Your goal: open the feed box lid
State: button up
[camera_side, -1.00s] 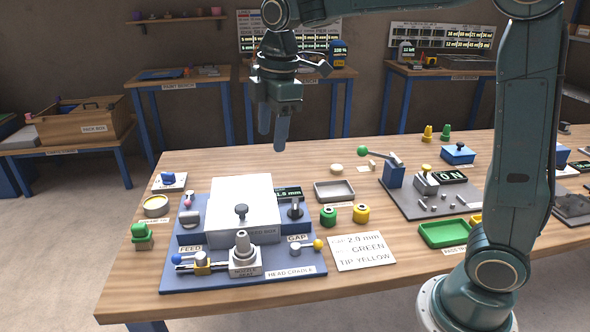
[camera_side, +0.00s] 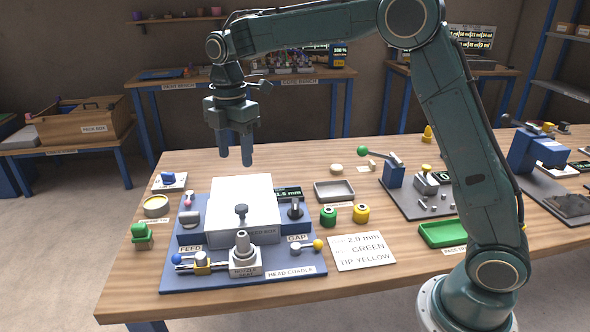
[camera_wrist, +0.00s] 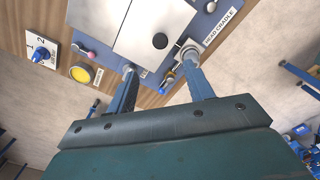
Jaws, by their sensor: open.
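The feed box (camera_side: 243,212) is a white box with a closed flat white lid (camera_side: 240,190), standing on a blue base plate (camera_side: 180,270). A dark round knob (camera_side: 241,210) shows at its front side. In the wrist view the white lid (camera_wrist: 110,18) lies beyond my fingers, with the dark knob (camera_wrist: 160,41) near its edge. My gripper (camera_side: 236,163) is open and empty, pointing down above the back of the box, apart from it. In the wrist view my gripper (camera_wrist: 160,80) shows its two fingers spread, with nothing between them.
On the plate, a grey nozzle (camera_side: 242,252) stands in front of the box, and levers with blue and yellow (camera_side: 318,244) knobs flank it. The table behind the box is fairly clear.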

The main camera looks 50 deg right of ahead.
aim_at(241, 206)
notch_tip(241, 206, down, 13)
jog(key=shift+f, duration=0.15)
dwell(0.5)
grip_shut()
jog(key=shift+w+d, duration=0.1)
